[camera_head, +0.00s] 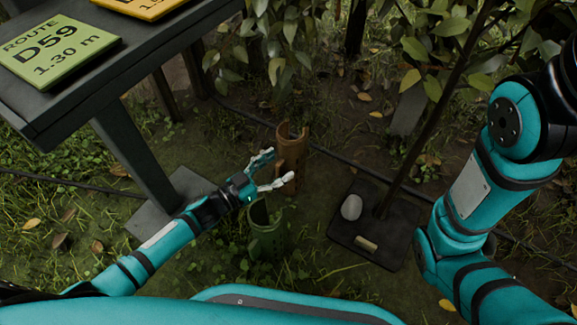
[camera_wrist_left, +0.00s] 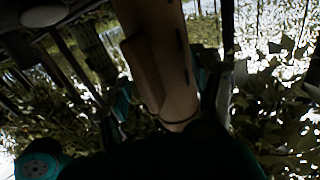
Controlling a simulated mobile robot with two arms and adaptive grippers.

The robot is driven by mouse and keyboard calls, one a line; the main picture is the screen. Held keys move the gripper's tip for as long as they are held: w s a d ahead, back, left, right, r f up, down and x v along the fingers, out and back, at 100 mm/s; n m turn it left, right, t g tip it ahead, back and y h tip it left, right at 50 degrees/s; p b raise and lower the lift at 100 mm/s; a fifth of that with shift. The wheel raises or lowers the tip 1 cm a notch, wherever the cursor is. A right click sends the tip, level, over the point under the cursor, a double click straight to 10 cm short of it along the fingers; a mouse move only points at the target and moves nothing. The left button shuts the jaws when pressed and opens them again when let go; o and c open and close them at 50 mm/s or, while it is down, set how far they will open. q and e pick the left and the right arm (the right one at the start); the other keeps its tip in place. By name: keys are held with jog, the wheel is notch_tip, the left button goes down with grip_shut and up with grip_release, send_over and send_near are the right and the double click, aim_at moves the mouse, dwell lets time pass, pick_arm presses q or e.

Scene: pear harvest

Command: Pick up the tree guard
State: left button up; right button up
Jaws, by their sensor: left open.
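Two split, tube-shaped tree guards stand upright on the ground in the head view. The brown tree guard (camera_head: 293,148) is the farther one, and the green tree guard (camera_head: 266,240) stands nearer to me. My left gripper (camera_head: 279,166) is open at the brown guard, with one finger at its left side and the other in front of its lower part. The brown guard fills the upper middle of the dark left wrist view (camera_wrist_left: 165,60), close to the camera. I cannot tell whether the fingers touch it. My right gripper is out of view.
A dark table (camera_head: 110,62) with a green route sign (camera_head: 55,45) stands at the left. A dark square mat (camera_head: 345,232) right of the guards bears a pale stone (camera_head: 352,207) and a thin trunk. A dark hose (camera_head: 345,158) crosses the ground behind.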

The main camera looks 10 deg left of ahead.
pick_arm(q)
grip_shut()
dwell(0.3)
dwell(0.3)
